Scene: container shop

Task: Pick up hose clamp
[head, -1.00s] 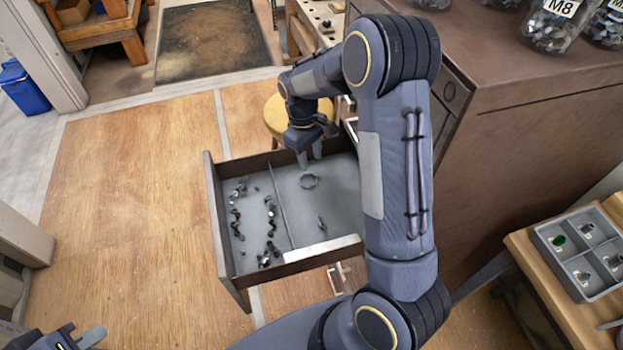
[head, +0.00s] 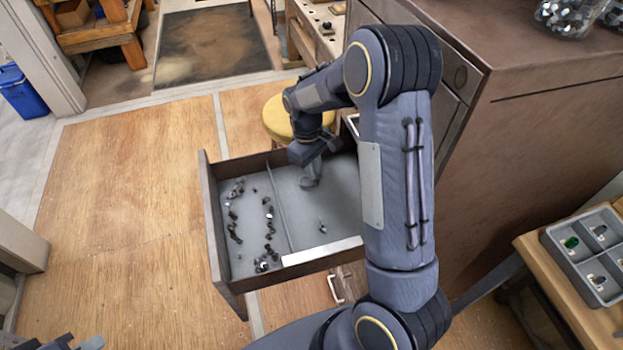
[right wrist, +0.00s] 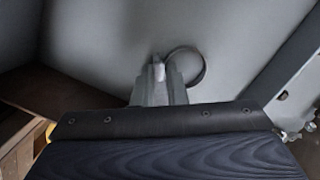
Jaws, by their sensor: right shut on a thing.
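The hose clamp is a thin dark ring that shows in the right wrist view (right wrist: 203,72). Its left side lies at my right gripper's fingertips (right wrist: 160,72), which are shut on it. In the head view my right gripper (head: 311,183) reaches down into the right compartment of the open drawer (head: 212,225) and hides the clamp. I cannot tell whether the clamp is clear of the drawer floor. My left gripper (head: 78,343) is cut off at the bottom left edge of the head view, and its opening is unclear.
A divider (head: 279,208) splits the drawer. Several dark bolts (head: 268,228) lie in the left compartment and a small screw (head: 322,228) in the right one. The cabinet (head: 540,120) stands at right. A grey divided tray (head: 575,262) sits on a wooden table. A yellow stool (head: 277,118) is behind the drawer.

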